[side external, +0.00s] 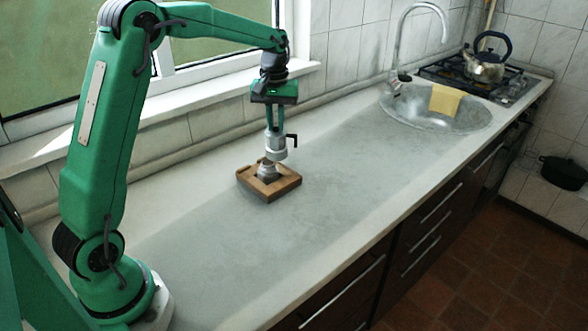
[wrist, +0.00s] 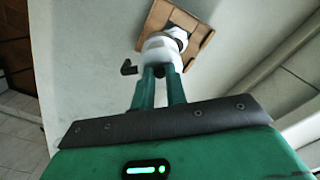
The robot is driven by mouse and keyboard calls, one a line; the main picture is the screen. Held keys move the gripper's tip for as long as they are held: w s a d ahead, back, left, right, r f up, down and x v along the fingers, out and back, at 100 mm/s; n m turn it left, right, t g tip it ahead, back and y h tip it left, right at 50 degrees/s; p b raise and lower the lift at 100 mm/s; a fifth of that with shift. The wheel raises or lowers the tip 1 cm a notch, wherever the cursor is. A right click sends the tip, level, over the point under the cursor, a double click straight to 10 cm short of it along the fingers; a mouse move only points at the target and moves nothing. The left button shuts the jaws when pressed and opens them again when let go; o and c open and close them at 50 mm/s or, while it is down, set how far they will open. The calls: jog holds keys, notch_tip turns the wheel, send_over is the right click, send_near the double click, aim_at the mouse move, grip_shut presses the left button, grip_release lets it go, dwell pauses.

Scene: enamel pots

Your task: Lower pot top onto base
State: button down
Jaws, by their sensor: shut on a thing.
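The pot top (side external: 276,147) is a pale grey piece with a dark handle on its right side in the side view. In the wrist view the pot top (wrist: 158,50) looks white, with its handle to the left. My gripper (side external: 271,126) is shut on its upper part and points down; its fingers also show in the wrist view (wrist: 162,75). The grey metal base (side external: 266,172) stands in a square wooden holder (side external: 286,187), directly below the top. The base's edge (wrist: 178,37) shows past the top in the wrist view. I cannot tell whether top and base touch.
The pale counter (side external: 345,175) around the holder is clear. A round sink (side external: 470,115) with a tap and a yellow cloth (side external: 445,100) lies farther right. A kettle (side external: 487,66) stands on the stove behind it. The window sill runs along the back.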

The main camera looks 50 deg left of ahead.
jog(key=a+n, duration=0.1)
jog(key=s+a+r, duration=0.1)
jog(key=a, duration=0.1)
jog(key=shift+r+n, duration=0.2)
jog(key=shift+n, duration=0.2)
jog(key=shift+f, duration=0.25)
jog(key=shift+f, duration=1.95)
jog(key=shift+f, duration=1.55)
dwell(0.5)
jog(key=c, duration=1.3)
grip_release()
jog(key=shift+c, duration=0.2)
jog(key=shift+r, duration=0.1)
